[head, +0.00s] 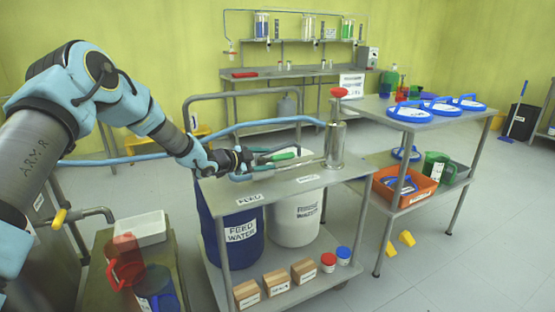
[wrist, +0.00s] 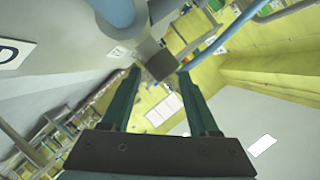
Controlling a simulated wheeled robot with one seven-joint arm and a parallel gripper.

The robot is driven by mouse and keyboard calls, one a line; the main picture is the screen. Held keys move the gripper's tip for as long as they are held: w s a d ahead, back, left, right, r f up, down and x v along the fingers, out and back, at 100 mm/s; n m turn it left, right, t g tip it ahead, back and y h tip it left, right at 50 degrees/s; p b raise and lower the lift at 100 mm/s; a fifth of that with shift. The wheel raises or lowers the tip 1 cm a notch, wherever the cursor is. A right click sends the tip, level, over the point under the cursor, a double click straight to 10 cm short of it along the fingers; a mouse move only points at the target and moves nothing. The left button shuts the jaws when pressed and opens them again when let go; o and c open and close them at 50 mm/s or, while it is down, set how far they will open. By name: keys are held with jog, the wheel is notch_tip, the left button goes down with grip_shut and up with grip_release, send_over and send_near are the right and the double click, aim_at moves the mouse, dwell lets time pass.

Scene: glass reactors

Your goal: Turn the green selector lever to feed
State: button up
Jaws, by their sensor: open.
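The green selector lever (head: 281,156) lies roughly level above the cart's top shelf in the head view, beside blue hoses and a metal cylinder. My gripper (head: 248,158) is just left of it, above the shelf; I cannot tell whether they touch. In the wrist view my gripper's two fingers (wrist: 160,75) are spread apart, with a dark square-ended part (wrist: 161,64) showing near and between the tips. I cannot make out the green lever there. A FEED label (head: 249,199) is on the shelf's front left; another label (head: 307,179) farther right is too small to read.
A side table with blue lids (head: 409,112) is at right. The floor at front right is mostly clear.

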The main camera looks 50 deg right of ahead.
aim_at(271, 159)
jog(key=x, duration=0.5)
jog(key=shift+d+f+p, duration=0.1)
jog(key=shift+d+p, duration=0.2)
jog(key=shift+p, duration=0.05)
grip_shut()
dwell(1.2)
